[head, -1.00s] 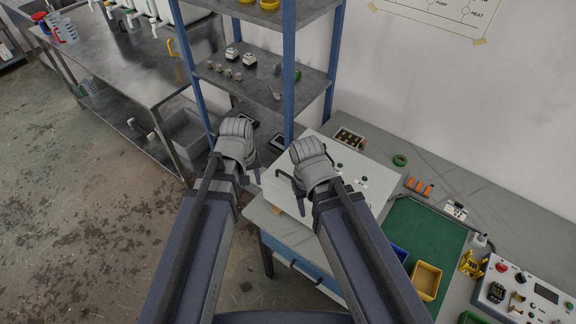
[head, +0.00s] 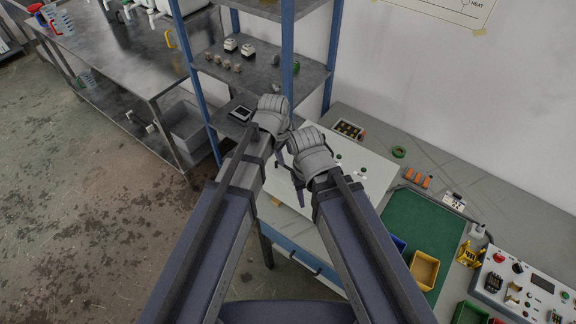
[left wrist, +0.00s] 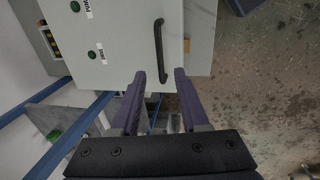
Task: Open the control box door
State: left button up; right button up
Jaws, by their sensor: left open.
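The control box (head: 348,190) is a pale box on the bench, partly hidden behind my grippers in the head view. In the left wrist view its pale door (left wrist: 125,30) carries a black bar handle (left wrist: 158,45) and green buttons with labels. The door looks closed. My left gripper (head: 279,158) is beside the box. In the left wrist view it (left wrist: 159,78) is open, and the near end of the handle appears between its fingertips; contact is not clear. My right gripper (head: 299,192) is close by, over the box; its opening is unclear.
A blue-post shelf (head: 288,60) stands behind the box. A green mat (head: 410,235), a yellow bin (head: 424,270) and a control panel (head: 525,290) are on the bench at right. Both arms are close together. Open floor lies at left.

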aim_at(289, 168)
pick_arm(q)
jog(key=f+b, duration=0.4)
jog(key=w+f+b, duration=0.1)
jog(key=f+b, duration=0.1)
jog(key=f, duration=0.1)
jog(key=shift+d+b, duration=0.3)
jog(key=shift+d, duration=0.1)
grip_shut()
dwell(1.1)
